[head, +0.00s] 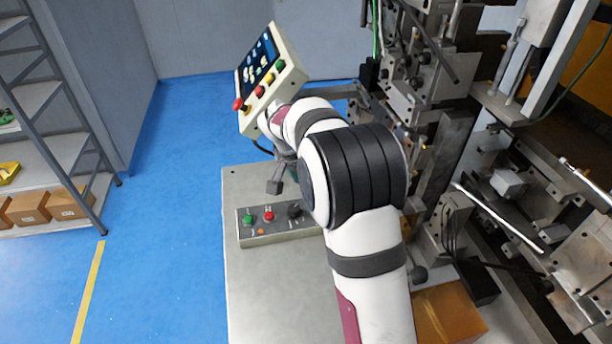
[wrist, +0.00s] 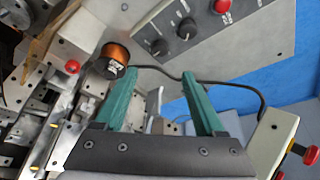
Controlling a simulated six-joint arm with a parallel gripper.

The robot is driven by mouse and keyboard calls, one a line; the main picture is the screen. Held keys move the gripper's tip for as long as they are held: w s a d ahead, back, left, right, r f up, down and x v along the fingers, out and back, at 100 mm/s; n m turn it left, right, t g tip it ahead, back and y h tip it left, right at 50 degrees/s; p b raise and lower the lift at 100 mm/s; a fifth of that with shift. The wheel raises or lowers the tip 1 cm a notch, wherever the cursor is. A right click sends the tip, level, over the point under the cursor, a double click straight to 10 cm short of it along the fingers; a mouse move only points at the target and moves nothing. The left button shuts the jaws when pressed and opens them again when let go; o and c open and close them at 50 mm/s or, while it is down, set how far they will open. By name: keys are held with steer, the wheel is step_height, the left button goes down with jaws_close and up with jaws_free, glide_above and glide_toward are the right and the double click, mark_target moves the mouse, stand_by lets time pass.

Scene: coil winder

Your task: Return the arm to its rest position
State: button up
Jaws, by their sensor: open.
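My gripper (wrist: 160,75) shows in the wrist view with its two green fingers spread apart. Nothing is held between them. My white arm rises from the bottom of the head view and bends at a black-banded joint, reaching away toward the machine side of the grey worktop (head: 270,300). The arm hides most of my gripper in the head view. In the wrist view a copper-coloured coil (wrist: 116,60) lies beyond the left finger, apart from it.
A button box (head: 268,236) sits on the worktop close to the arm. A tilted touch panel (head: 262,72) stands behind it. The winding machine (head: 420,90) crowds the right. A shelf with boxes (head: 28,207) is at left. Blue floor between is clear. A red knob (wrist: 72,67) shows near the coil.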

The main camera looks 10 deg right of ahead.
steer(key=shift+v, duration=1.65)
steer(key=shift+s, duration=0.1)
steer(key=s+r+n+g+y, duration=0.1)
steer(key=s+r, duration=0.1)
steer(key=s, duration=0.6)
steer(key=s+r+g+y, duration=0.1)
steer(key=s+r, duration=0.2)
steer(key=s, duration=0.6)
steer(key=s+a+f+n+y, duration=0.1)
steer(key=s+a, duration=0.1)
steer(key=s, duration=0.8)
steer(key=s+a+f+n+g+y, duration=0.1)
steer(key=s+a+f+y, duration=0.1)
steer(key=s, duration=0.8)
steer(key=shift+a, duration=0.7)
